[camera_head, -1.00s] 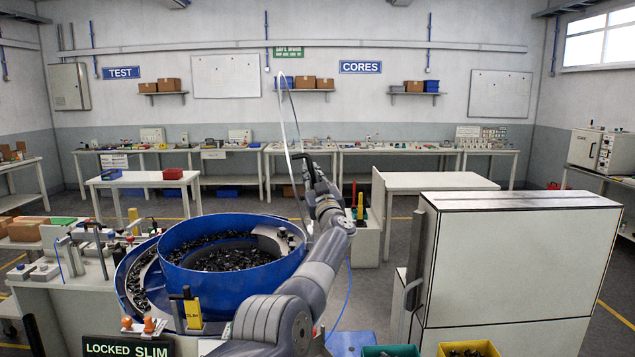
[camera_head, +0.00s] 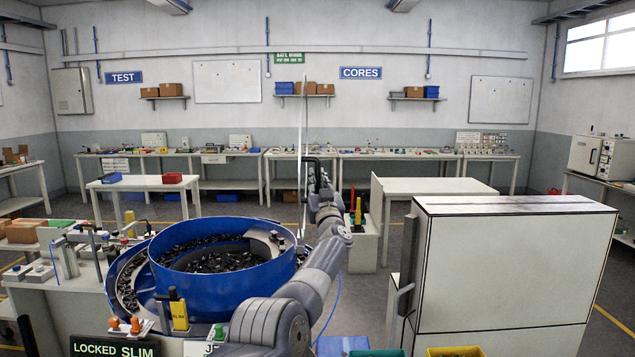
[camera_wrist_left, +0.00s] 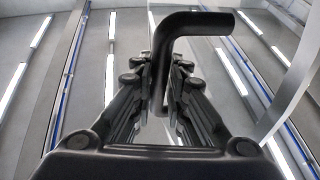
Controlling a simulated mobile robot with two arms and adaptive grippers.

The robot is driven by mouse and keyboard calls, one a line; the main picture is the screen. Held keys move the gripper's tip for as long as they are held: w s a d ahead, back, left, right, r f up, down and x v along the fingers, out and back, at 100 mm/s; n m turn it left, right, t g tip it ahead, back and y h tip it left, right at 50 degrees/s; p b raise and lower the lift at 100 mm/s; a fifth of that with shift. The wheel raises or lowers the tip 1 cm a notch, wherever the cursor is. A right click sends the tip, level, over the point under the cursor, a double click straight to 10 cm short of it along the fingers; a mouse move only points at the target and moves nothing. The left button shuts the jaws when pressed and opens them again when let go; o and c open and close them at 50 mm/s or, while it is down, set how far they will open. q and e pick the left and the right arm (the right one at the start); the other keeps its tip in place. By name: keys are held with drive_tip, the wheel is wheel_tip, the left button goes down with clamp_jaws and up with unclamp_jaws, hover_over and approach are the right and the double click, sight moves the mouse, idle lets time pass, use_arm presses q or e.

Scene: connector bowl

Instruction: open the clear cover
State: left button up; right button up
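The clear cover (camera_head: 302,120) stands almost upright and nearly edge-on, like a thin pale line above the right side of the blue bowl (camera_head: 205,262). The bowl top is uncovered, with dark small parts inside. A curved pale edge (camera_wrist_left: 297,95), seemingly the cover's, shows at the right of the left wrist view. My left gripper (camera_head: 314,182) is beside the cover at its black bent handle (camera_head: 318,160). In the left wrist view the handle (camera_wrist_left: 195,22) passes between the fingers (camera_wrist_left: 161,75), which are closed on it. My right gripper is not in view.
A large white cabinet (camera_head: 515,265) stands at the right. A "LOCKED SLIM" sign (camera_head: 115,347) and a yellow-tagged post (camera_head: 179,312) are in front of the bowl. Green and yellow bins (camera_head: 455,352) are at the bottom edge. Open floor lies behind the bowl.

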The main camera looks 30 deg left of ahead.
use_arm(q)
drive_tip(key=shift+o, duration=1.2)
drive_tip(key=shift+w, duration=0.1)
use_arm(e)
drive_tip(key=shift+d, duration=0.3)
use_arm(q)
drive_tip(key=shift+f, duration=0.1)
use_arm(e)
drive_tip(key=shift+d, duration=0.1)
use_arm(q)
drive_tip(key=shift+d+f, duration=0.1)
drive_tip(key=shift+d, duration=0.05)
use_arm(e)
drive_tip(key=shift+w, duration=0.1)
use_arm(q)
drive_tip(key=v, duration=0.2)
drive_tip(key=shift+s+d+f, duration=0.1)
drive_tip(key=shift+s+d, duration=0.05)
drive_tip(key=shift+s, duration=0.2)
drive_tip(key=v, duration=0.9)
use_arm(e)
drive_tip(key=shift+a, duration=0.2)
